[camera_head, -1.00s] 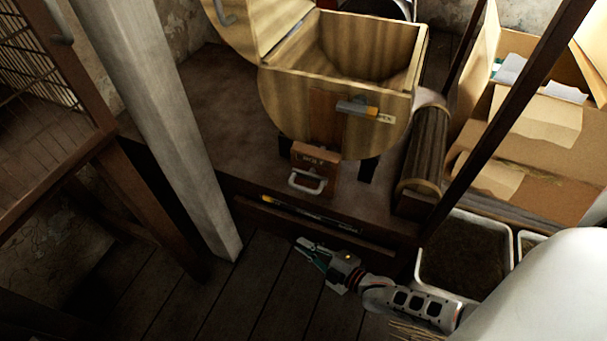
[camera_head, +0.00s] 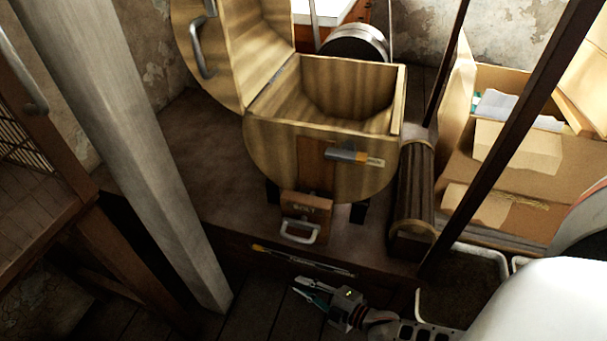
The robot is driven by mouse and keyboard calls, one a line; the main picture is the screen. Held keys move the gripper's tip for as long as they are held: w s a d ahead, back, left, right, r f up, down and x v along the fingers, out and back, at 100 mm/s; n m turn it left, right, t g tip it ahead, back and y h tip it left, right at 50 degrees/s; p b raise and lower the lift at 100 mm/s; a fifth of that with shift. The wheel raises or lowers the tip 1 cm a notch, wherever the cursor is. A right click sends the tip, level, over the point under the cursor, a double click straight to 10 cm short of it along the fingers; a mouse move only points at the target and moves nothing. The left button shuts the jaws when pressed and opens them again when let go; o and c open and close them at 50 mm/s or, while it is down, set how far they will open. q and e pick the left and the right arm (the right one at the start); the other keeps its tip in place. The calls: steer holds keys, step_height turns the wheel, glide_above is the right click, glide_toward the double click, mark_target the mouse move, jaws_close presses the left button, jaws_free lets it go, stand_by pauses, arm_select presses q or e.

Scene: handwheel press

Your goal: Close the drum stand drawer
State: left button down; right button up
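The drum stand (camera_head: 190,165) is a low, dark brown platform carrying a round wooden drum. Its drawer (camera_head: 328,274) is at the front edge, below the drum. The drawer is at least partly open, as a thin brush-like item (camera_head: 290,259) shows inside; its front is dark and hard to make out. My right gripper (camera_head: 295,285) is low in front of the drawer, near its middle. Its grey and teal fingers are apart and point left, with nothing seen between them. I cannot tell whether it touches the drawer. My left gripper is out of view.
The wooden drum (camera_head: 270,140) has its lid (camera_head: 235,50) open. A small box with a metal handle (camera_head: 305,212) sits below it. A grey post (camera_head: 130,150) stands left, a dark slanted post (camera_head: 510,140) right. Cardboard boxes (camera_head: 515,150) and a white-rimmed bin (camera_head: 420,305) are at right.

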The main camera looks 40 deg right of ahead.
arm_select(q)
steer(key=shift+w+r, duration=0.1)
arm_select(e)
steer(key=v, duration=1.2)
